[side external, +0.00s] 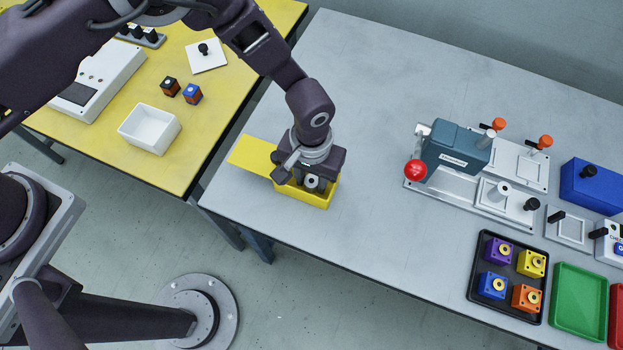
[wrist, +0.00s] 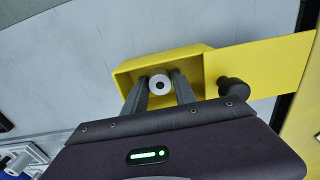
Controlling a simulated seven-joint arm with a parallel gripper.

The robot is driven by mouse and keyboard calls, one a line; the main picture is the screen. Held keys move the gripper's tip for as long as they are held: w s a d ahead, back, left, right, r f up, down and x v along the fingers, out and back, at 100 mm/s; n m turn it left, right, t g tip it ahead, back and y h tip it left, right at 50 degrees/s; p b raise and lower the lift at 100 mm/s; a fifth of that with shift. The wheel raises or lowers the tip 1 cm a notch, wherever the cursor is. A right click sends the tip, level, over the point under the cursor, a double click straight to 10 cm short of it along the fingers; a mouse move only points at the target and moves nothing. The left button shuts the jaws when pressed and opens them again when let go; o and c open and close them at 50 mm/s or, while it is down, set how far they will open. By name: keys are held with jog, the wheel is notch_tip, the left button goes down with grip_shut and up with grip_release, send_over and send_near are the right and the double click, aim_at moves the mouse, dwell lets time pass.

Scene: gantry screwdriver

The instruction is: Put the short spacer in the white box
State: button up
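A small white round spacer with a dark centre hole (side external: 312,182) is in the open yellow box (side external: 315,198). I cannot tell its length from here. In the wrist view the spacer (wrist: 160,84) sits between the two fingertips of my gripper (wrist: 159,76), inside the yellow box (wrist: 205,72). The fingers are apart with the spacer nearly filling the gap. Whether they press on it is not clear. In the side view my gripper (side external: 308,180) points down into the box. The white box (side external: 150,129) stands open and empty on the yellow table at the left.
The yellow box's flat lid (side external: 252,152) lies to its left. Small red and blue blocks (side external: 192,94) are behind the white box. A blue press with a red ball handle (side external: 415,170) and a black tray of coloured blocks (side external: 480,262) stand right. The middle grey table is clear.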

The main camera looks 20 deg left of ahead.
aim_at(311, 181)
grip_shut()
jog(key=shift+r, duration=3.5)
